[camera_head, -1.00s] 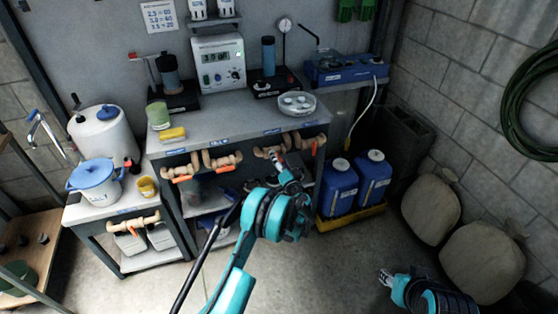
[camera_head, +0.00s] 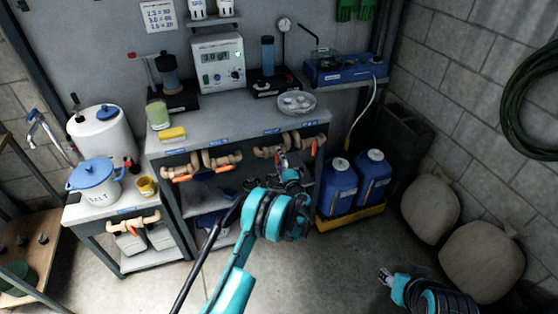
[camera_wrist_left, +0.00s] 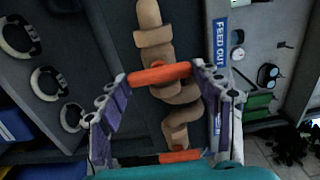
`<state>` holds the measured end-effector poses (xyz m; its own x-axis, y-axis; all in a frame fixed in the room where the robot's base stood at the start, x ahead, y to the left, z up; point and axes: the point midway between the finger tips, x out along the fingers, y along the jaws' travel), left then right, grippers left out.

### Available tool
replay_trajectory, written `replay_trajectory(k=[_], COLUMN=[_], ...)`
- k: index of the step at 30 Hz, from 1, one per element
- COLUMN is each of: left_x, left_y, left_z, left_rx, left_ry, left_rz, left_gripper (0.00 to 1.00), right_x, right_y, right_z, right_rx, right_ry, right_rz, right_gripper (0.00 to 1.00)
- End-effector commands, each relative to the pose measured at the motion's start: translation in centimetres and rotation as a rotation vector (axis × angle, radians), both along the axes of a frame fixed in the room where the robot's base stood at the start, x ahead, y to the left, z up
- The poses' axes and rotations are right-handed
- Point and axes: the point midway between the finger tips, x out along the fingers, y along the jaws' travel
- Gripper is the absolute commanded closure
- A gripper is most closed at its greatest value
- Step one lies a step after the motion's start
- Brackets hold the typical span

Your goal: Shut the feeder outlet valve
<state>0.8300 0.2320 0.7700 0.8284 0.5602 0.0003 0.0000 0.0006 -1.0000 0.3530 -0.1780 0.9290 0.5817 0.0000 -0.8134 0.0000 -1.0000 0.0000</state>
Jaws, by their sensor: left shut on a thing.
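The feeder outlet valve (camera_wrist_left: 155,38) is a tan pipe fitting beside a blue FEED OUT label in the left wrist view. Its orange lever (camera_wrist_left: 150,74) lies across the pipe there. My left gripper (camera_wrist_left: 162,76) is shut on this lever, one finger at each end of it. In the head view my left gripper (camera_head: 281,157) is at the tan valve piping (camera_head: 264,152) under the bench's front edge, and partly covers it. My right gripper (camera_head: 384,275) is low at right, away from the bench and too small to read.
More tan valves with orange levers (camera_head: 183,178) hang to the left, and one orange lever (camera_head: 313,149) is close on the right. Blue jugs (camera_head: 338,190) stand in a yellow tray right of the left gripper. Open floor lies in front.

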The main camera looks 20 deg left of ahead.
Motion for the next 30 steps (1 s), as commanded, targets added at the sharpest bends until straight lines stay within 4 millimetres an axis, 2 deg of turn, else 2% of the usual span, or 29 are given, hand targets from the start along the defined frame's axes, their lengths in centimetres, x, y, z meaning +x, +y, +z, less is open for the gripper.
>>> replay_trajectory(k=[14,15,17,18,30], left_x=[0.03,0.03,0.03,0.03,-0.6], left_y=[-0.06,-0.06,-0.06,-0.06,-0.48], left_z=[-0.01,-0.01,-0.01,-0.01,-0.01], left_rx=[0.014,0.014,0.013,0.013,0.012], left_ry=[0.01,0.01,0.009,0.009,0.008], left_rz=[-0.002,-0.002,-0.002,-0.002,-0.001], left_gripper=[0.64,0.32,0.16,0.14,0.14], right_x=[0.0,0.0,0.0,0.0,0.0], right_y=[0.0,0.0,0.0,0.0,0.0], right_z=[0.0,0.0,0.0,0.0,0.0], right_rx=[0.0,0.0,0.0,0.0,0.0], right_ry=[0.0,0.0,0.0,0.0,0.0], right_rz=[0.0,0.0,0.0,0.0,0.0], right_gripper=[0.6,0.6,0.6,0.6,0.6])
